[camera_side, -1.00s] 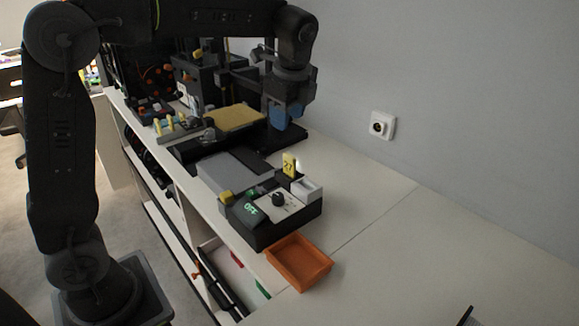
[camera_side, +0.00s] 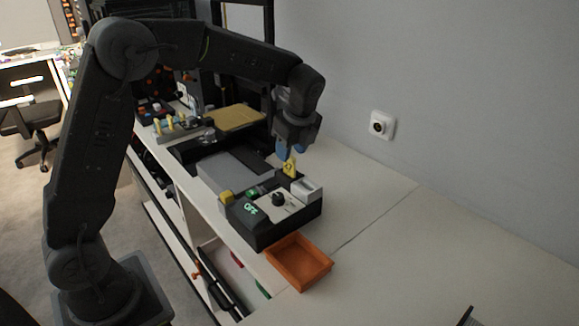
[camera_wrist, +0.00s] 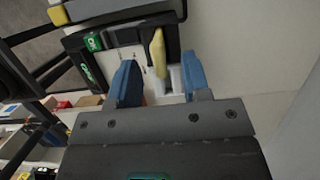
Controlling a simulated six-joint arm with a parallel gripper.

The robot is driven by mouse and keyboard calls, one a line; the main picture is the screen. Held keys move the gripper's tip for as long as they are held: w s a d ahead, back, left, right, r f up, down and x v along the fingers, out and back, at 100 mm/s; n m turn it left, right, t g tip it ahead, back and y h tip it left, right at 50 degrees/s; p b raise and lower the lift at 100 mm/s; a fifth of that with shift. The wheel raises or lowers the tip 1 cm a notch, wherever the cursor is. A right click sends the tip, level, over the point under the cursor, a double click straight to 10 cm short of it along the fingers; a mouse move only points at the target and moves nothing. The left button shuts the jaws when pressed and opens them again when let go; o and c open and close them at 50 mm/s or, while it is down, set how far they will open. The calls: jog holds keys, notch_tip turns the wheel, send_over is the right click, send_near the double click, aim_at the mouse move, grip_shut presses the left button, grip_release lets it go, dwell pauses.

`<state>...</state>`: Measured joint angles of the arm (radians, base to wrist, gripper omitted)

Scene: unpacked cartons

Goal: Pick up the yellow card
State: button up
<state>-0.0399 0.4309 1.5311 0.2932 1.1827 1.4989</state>
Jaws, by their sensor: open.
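The yellow card (camera_side: 290,167) stands upright in the back part of the dark control box (camera_side: 270,232). My gripper (camera_side: 291,150) is just above the card, pointing down, with its blue fingers apart. In the wrist view the yellow card (camera_wrist: 158,53) shows between the two blue fingertips of my gripper (camera_wrist: 158,75), nearer the middle than either finger. I cannot see the fingers touching it. The lower part of the card is hidden by the box and a white part beside it.
An orange tray (camera_side: 299,262) sits in front of the box. A yellow plate (camera_side: 236,117) lies on the machine behind. A wall socket (camera_side: 382,125) is on the back wall.

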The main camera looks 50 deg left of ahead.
aim_at(289, 168)
jog(key=x, duration=0.4)
jog(key=shift+f, duration=0.25)
grip_shut()
